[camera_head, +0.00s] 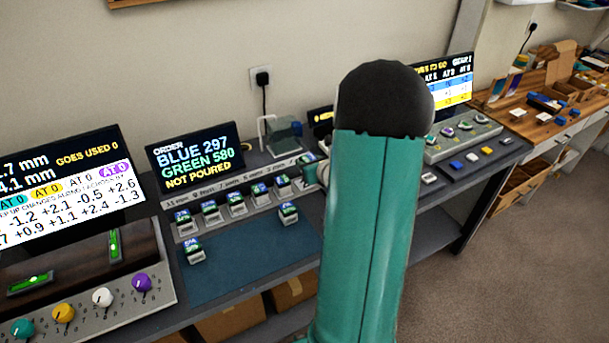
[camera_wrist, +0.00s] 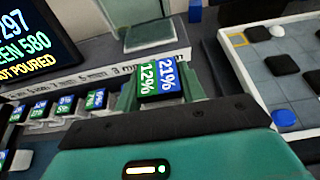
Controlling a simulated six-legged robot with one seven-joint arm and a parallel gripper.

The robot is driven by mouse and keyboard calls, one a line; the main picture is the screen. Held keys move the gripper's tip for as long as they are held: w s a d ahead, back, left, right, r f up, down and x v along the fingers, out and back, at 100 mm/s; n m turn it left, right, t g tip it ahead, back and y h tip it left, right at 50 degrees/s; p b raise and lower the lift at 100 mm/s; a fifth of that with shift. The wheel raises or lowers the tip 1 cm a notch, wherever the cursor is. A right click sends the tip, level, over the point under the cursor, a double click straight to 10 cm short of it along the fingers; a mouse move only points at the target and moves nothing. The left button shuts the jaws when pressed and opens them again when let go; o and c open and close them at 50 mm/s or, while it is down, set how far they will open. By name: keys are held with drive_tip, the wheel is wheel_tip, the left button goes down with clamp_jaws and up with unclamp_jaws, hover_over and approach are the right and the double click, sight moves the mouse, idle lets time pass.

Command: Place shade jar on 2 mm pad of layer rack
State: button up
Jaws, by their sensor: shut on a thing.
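A shade jar (camera_wrist: 160,80) with a green 12% and blue 21% label sits between the green fingers of my gripper (camera_wrist: 160,92), which is shut on it. The layer rack (camera_wrist: 105,73) is a grey strip with printed mm marks, running just behind and left of the held jar. In the head view the layer rack (camera_head: 240,186) runs along the back of the bench, and my arm hides its right end and most of my gripper. I cannot make out the 2 mm pad, nor whether the held jar touches a surface.
Several other jars (camera_head: 210,212) stand in a row along the rack's front. An order screen (camera_head: 195,160) stands behind the rack at left. A tiled board (camera_wrist: 275,75) with black and coloured pieces lies at right.

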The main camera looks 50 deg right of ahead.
sight(298, 171)
drive_tip(key=w+f, duration=0.1)
drive_tip(key=w+d+f, duration=0.1)
drive_tip(key=f, duration=0.1)
drive_tip(key=w+d+f, duration=0.1)
drive_tip(key=f, duration=0.1)
drive_tip(key=shift+w+f, duration=0.1)
drive_tip(key=shift+w, duration=0.15)
drive_tip(key=shift+w+f, duration=0.2)
drive_tip(key=shift+f, duration=1.55)
drive_tip(key=shift+f, duration=0.2)
drive_tip(key=o, duration=1)
drive_tip(key=shift+o, duration=0.2)
drive_tip(key=shift+r, duration=0.1)
